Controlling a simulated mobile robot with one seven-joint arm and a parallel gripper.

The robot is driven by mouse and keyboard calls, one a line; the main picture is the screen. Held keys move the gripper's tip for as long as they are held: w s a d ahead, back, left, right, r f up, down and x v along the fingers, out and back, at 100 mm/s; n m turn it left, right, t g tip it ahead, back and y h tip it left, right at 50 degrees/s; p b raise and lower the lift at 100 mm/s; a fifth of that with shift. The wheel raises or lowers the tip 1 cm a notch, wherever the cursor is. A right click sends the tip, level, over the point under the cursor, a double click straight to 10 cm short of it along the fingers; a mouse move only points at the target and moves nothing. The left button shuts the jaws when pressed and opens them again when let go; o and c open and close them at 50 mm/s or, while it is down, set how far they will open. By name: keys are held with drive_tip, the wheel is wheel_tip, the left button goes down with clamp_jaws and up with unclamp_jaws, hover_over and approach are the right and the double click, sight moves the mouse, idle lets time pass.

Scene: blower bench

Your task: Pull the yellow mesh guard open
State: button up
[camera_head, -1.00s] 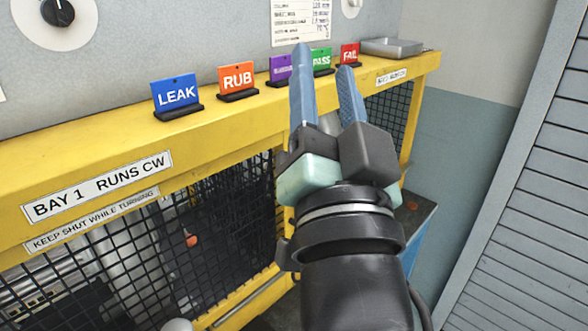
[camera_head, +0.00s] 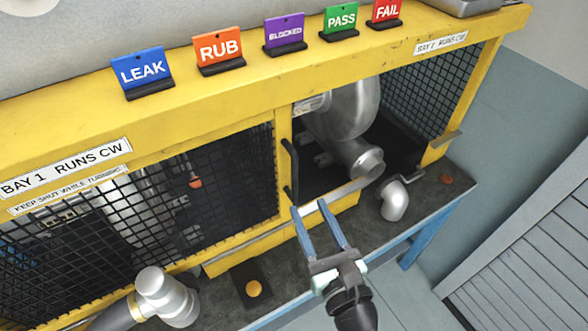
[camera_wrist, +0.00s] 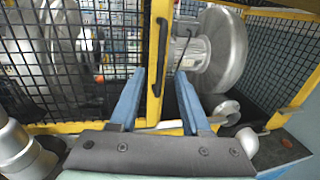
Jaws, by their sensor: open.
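The yellow mesh guard, a black mesh panel (camera_head: 215,195) in a yellow frame, covers the left part of the bench front; it also shows in the wrist view (camera_wrist: 55,65). A black upright bar handle (camera_head: 289,168) is on the yellow post at the panel's right edge. My gripper (camera_head: 308,205) is open and empty, with blue fingers pointing toward that post. In the head view its tips appear just below and right of the handle's lower end. In the wrist view the handle (camera_wrist: 159,58) stands between the fingertips (camera_wrist: 160,74); contact cannot be told.
Right of the post, a grey blower housing (camera_head: 350,115) shows through an uncovered opening. A pipe elbow (camera_head: 394,200) lies on the dark bench top near it. Another metal pipe fitting (camera_head: 165,298) stands at lower left, beside a yellow button (camera_head: 254,288). Coloured signs line the top beam.

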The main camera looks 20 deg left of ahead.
sight(296, 178)
drive_tip(key=p+x, duration=0.1)
drive_tip(key=x, duration=0.8)
drive_tip(key=shift+w+a, duration=0.1)
drive_tip(key=shift+w, duration=0.2)
clamp_jaws()
idle(0.9)
